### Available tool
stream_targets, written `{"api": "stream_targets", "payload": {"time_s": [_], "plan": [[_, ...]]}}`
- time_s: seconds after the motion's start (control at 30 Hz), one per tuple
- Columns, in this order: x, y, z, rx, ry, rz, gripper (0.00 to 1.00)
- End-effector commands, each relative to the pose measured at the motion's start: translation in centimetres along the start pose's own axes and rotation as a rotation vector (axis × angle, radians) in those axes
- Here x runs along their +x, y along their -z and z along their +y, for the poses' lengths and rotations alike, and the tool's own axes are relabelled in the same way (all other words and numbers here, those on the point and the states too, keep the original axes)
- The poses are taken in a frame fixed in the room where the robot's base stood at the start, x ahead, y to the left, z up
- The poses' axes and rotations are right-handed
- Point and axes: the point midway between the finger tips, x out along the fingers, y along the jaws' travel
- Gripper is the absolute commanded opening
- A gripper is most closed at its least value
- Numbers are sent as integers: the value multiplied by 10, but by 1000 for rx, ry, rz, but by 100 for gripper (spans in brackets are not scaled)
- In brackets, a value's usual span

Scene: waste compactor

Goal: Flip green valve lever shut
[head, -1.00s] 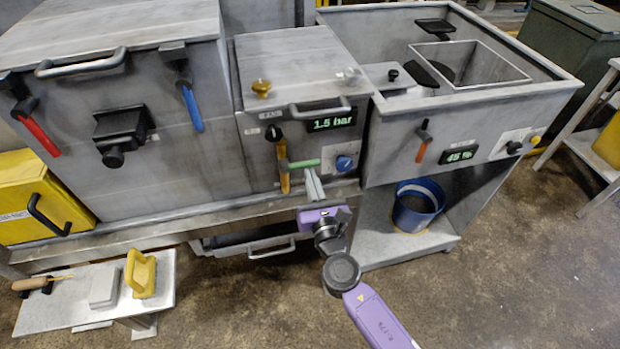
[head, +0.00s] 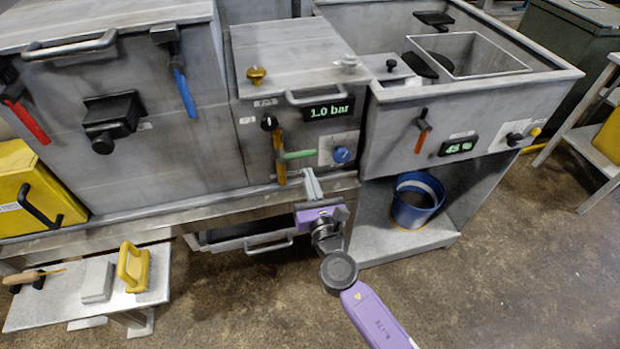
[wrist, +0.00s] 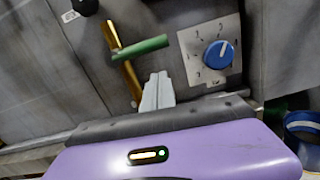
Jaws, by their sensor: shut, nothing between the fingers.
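The green valve lever (head: 300,154) sticks out to the right, roughly level, across a yellow upright pipe (head: 281,165) on the middle unit's front. In the wrist view the green lever (wrist: 145,47) tilts slightly up to the right, crossing the pipe (wrist: 122,60). My gripper (head: 307,172) is shut and empty, its pale fingers pointing up at the panel just below the lever's right part. In the wrist view my gripper's fingertips (wrist: 158,78) sit below the lever with a small gap showing; whether they touch it is unclear.
A blue dial (head: 342,154) sits right of the lever, below a display (head: 328,110) reading 1.0 bar. A drawer handle (head: 267,244) lies below, and a blue bucket (head: 416,203) stands on the right shelf.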

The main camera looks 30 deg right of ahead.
Motion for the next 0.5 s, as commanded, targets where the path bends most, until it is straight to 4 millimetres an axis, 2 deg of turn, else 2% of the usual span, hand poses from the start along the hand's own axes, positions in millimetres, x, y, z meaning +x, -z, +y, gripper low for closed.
{"api": "stream_targets", "payload": {"time_s": [0.03,0.07,0.3,0.5], "plan": [[0,15,0,0,0,0,0],[0,19,0,0,0,0,0],[-54,13,0,-2,-2,4,0],[-86,13,0,-1,-2,3,0]]}}
